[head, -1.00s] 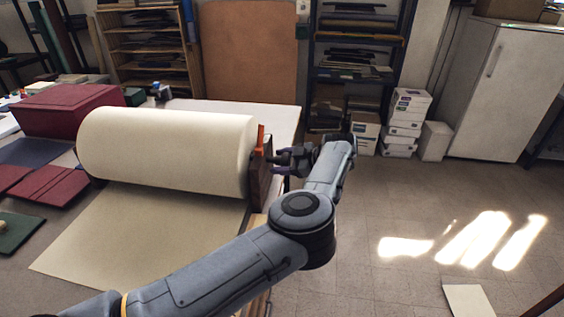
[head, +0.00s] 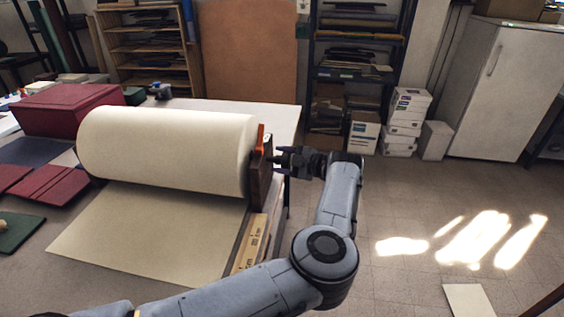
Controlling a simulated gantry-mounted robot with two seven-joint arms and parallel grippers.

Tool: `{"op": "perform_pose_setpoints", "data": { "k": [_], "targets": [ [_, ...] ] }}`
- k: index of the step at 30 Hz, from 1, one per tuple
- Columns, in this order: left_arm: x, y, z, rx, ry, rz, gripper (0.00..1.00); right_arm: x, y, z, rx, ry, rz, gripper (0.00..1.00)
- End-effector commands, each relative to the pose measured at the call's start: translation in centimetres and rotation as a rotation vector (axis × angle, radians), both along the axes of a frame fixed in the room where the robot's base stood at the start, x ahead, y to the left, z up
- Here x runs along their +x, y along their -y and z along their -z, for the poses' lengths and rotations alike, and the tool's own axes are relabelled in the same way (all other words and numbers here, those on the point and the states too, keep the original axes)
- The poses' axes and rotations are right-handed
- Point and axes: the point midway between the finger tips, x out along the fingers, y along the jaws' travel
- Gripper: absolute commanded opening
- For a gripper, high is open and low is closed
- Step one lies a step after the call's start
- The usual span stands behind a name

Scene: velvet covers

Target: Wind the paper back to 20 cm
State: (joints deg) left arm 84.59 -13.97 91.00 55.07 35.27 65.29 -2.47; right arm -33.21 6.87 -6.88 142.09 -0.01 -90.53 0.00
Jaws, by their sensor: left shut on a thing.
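A thick cream paper roll (head: 165,150) lies across its stand on the table. Its loose sheet (head: 150,230) runs flat toward me, with its free edge at the lower left and bottom. The stand's dark brown end piece (head: 261,178) is at the roll's right end, with an orange-red part at its top. My left gripper (head: 281,162) is just right of this end piece, shut on the crank handle, which the fingers mostly hide. A pale wooden ruler strip (head: 251,245) lies along the sheet's right side; its marks are too small to read. My right gripper is not in view.
A dark red box (head: 70,108), red covers (head: 58,184) and a green board (head: 18,232) lie on the table at left. My left forearm crosses the front. Open floor lies right of the table, with white boxes (head: 405,120) at the back.

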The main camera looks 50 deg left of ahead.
Motion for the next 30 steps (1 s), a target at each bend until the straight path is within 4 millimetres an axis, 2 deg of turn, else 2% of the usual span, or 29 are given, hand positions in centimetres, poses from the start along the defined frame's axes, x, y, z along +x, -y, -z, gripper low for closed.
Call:
{"op": "perform_pose_setpoints", "data": {
  "k": [10,26,27,30],
  "targets": [
    [0.02,-0.01,-0.08,0.111,0.114,-0.001,0.05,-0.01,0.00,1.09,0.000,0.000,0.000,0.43],
    [0.03,-0.03,-0.23,0.131,0.135,-0.001,0.05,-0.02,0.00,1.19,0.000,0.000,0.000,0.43],
    [0.03,-0.03,-0.23,0.130,0.134,-0.001,0.65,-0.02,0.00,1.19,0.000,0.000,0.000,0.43],
    [0.03,-0.02,-0.21,0.129,0.134,-0.001,0.80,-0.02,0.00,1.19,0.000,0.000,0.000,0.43]
  ]
}}
